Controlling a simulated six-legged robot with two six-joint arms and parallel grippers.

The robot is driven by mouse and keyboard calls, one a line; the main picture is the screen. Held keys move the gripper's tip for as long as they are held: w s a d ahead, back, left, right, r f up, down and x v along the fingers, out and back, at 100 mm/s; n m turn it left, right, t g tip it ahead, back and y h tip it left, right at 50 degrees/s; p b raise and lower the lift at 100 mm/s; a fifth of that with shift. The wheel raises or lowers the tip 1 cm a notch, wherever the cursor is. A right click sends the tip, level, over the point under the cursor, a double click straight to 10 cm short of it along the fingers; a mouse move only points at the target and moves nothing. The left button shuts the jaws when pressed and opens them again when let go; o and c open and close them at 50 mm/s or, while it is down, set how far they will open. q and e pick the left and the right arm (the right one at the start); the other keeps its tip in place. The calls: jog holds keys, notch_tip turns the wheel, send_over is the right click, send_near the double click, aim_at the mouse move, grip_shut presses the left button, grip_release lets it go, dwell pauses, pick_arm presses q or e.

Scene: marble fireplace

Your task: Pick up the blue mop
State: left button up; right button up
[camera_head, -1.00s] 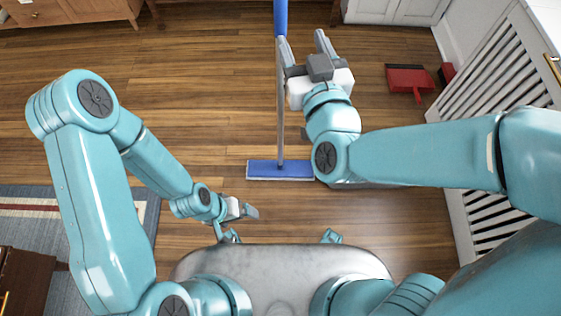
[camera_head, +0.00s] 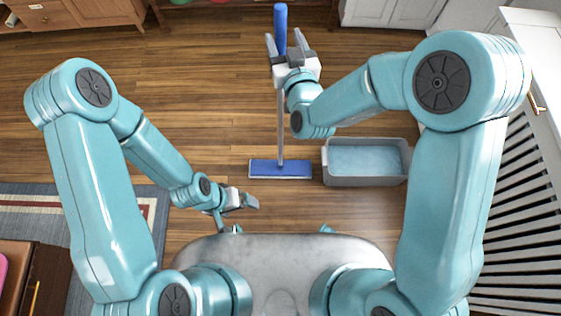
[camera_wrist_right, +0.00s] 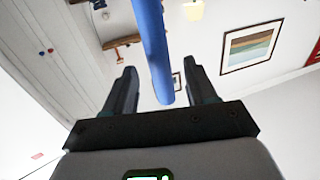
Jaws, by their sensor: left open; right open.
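The blue mop stands nearly upright, with its flat blue head (camera_head: 280,168) on the wooden floor and a grey pole rising to a blue handle (camera_head: 280,18). My right gripper (camera_head: 287,42) is open at the handle's lower part in the head view. In the right wrist view the blue handle (camera_wrist_right: 155,45) passes between the two spread fingers of the right gripper (camera_wrist_right: 162,75), with a gap on each side. My left gripper (camera_head: 252,202) is open and empty, low in front of my base and left of the mop head.
A grey tub (camera_head: 366,180) with a pale blue inside stands right of the mop head. A white slatted radiator cover (camera_head: 510,210) is at the right. Wooden cabinets (camera_head: 85,15) and a blue rug (camera_head: 40,215) lie left. The floor left of the mop is clear.

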aim_at(282, 34)
jog(key=p+x, duration=0.1)
jog(key=x, duration=0.2)
jog(key=shift+w, duration=0.1)
jog(key=shift+w+a, duration=0.15)
jog(key=shift+w, duration=0.25)
grip_shut()
jog(key=shift+r, duration=0.15)
